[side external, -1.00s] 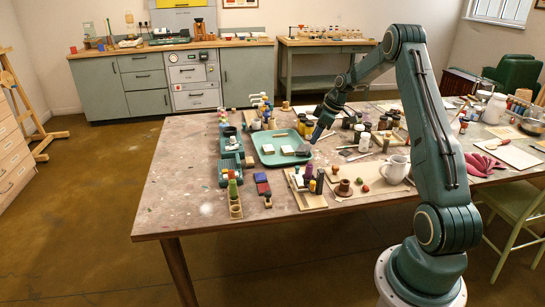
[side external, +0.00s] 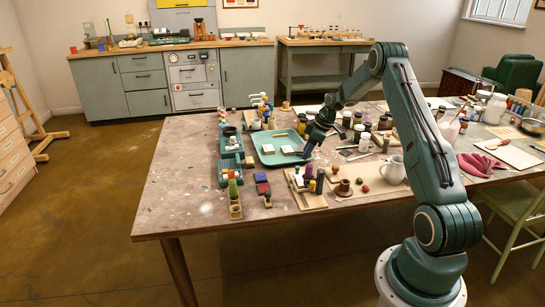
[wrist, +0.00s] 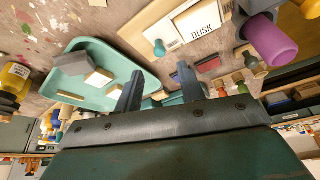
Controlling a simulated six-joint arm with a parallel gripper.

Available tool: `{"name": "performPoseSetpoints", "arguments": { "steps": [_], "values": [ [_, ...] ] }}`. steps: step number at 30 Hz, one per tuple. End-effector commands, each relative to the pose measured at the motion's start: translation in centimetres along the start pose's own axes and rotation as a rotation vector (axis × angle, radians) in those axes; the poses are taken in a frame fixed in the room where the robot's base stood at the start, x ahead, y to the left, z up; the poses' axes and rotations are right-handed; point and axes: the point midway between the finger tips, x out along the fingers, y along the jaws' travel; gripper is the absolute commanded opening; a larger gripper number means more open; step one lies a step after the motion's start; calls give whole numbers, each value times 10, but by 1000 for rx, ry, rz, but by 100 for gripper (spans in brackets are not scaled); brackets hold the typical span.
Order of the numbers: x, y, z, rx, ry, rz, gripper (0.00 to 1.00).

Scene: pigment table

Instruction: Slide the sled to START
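No part that I can clearly name as the sled or a START mark shows. A wooden board (side external: 314,201) near the table's front edge carries a white card. In the wrist view the card (wrist: 205,26) reads "DUSK", with part of another label at its right. A small teal knob (wrist: 160,47) stands beside the card. My gripper (side external: 306,154) is above the right edge of the teal tray (side external: 268,161), behind the board. In the wrist view my gripper (wrist: 160,73) has its two fingers apart, with nothing between them.
The tray holds a grey block (wrist: 72,63) and cream pieces (wrist: 99,77). A purple cylinder (wrist: 270,40) stands by the board. Jars (side external: 364,142) and a white jug (side external: 394,170) are to the right. The table's front left is mostly clear.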

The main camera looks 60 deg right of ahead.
Motion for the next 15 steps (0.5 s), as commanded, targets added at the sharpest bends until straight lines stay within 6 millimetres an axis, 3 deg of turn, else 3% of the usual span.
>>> {"name": "performPoseSetpoints", "arguments": {
  "steps": [6,15],
  "values": [
    [35,-1,0,1,-1,-2,39],
    [62,0,0,0,-1,-1,39]
  ]
}}
